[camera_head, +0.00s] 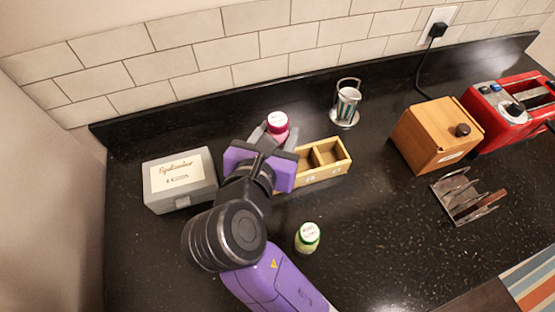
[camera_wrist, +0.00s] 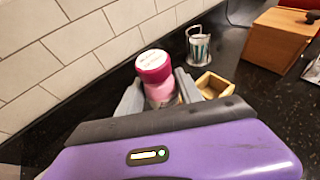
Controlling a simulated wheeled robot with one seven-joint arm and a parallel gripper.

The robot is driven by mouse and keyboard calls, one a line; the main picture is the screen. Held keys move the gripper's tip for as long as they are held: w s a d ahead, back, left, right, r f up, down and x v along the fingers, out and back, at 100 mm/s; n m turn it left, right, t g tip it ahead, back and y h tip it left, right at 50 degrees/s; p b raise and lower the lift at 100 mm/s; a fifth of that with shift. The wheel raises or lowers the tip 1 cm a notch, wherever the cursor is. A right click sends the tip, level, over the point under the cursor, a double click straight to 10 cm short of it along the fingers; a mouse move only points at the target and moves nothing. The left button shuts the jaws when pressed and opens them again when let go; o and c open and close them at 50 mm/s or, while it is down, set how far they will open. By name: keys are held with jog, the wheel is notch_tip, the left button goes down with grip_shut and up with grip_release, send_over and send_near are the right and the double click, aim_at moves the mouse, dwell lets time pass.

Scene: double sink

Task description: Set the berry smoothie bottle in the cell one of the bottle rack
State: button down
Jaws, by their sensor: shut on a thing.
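The berry smoothie bottle, pink with a dark pink cap and white top (camera_head: 277,122), is held upright between the fingers of my gripper (camera_head: 270,137). In the wrist view the bottle (camera_wrist: 158,88) shows between the two grey fingers. The bottle rack (camera_head: 325,160) is a light wooden box with open cells, and numbers on its front. The bottle is over or beside the rack's left end; my gripper hides that part, so I cannot tell whether it is in a cell. The rack's right end (camera_wrist: 215,85) shows in the wrist view, its visible cells empty.
A green bottle with a white-topped cap (camera_head: 307,237) stands in front of the rack. A grey labelled box (camera_head: 180,180) is at the left. A metal pitcher (camera_head: 346,103) stands behind the rack. A wooden box (camera_head: 437,135), metal toast rack (camera_head: 466,196) and red toaster (camera_head: 515,110) are at the right.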

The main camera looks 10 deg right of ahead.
notch_tip(320, 180, down, 10)
jog(key=shift+r, duration=0.1)
dwell(0.4)
jog(key=shift+f, duration=0.3)
jog(key=shift+s+f, duration=0.15)
jog(key=shift+f, duration=0.35)
jog(key=c, duration=0.9)
grip_release()
jog(key=shift+f, duration=0.15)
jog(key=shift+o, duration=0.7)
jog(key=shift+d, duration=0.15)
jog(key=shift+r, duration=0.25)
jog(key=r+v, duration=0.1)
jog(key=v, duration=1.1)
jog(key=shift+b, duration=0.4)
jog(key=shift+r, duration=0.15)
